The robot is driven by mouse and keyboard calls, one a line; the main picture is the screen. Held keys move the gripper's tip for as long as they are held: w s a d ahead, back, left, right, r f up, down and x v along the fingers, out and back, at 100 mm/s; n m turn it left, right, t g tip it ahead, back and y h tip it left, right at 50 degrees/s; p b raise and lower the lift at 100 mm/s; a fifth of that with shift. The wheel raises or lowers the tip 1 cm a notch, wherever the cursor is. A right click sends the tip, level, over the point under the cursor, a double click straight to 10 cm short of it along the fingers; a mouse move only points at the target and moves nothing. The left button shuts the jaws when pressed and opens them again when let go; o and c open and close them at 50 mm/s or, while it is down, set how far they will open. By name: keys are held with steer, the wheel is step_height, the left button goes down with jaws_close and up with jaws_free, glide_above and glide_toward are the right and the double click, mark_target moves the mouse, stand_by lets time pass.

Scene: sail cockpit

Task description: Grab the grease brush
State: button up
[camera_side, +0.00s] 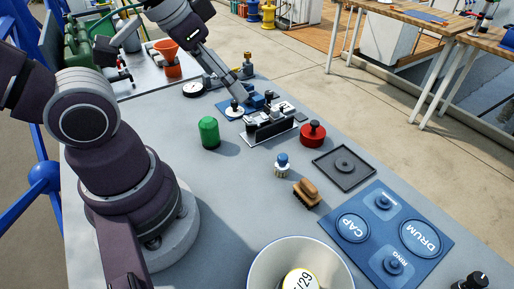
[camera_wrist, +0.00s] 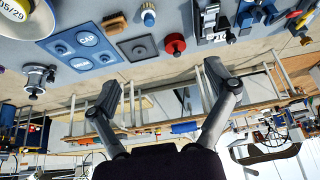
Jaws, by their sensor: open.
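A brown brush (camera_side: 306,194) with a wooden back and bristles lies on the grey bench top, near the front edge of the blue mat. Just behind it stands a small brush-like piece (camera_side: 282,165) with a blue knob and pale lower part. I cannot tell which of the two is the grease brush. In the wrist view, the brown brush (camera_wrist: 115,23) and the blue-knobbed piece (camera_wrist: 148,16) show upside down at the top. My gripper (camera_wrist: 160,75) is open and empty, with its fingers wide apart. In the side view it is at the far part of the bench, away from both.
A green cylinder (camera_side: 209,132) and a metal fixture (camera_side: 268,128) stand farther back. Bench left of the brushes is clear.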

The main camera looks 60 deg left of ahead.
steer(key=c, duration=0.6)
steer(key=shift+o, duration=0.2)
steer(key=m+g, duration=0.5)
steer(key=m, duration=0.7)
glide_above(283, 156)
step_height(283, 156, down, 7)
steer(key=shift+m+g, duration=0.3)
steer(key=shift+m, duration=0.5)
step_height(283, 156, down, 12)
steer(key=shift+r, duration=0.1)
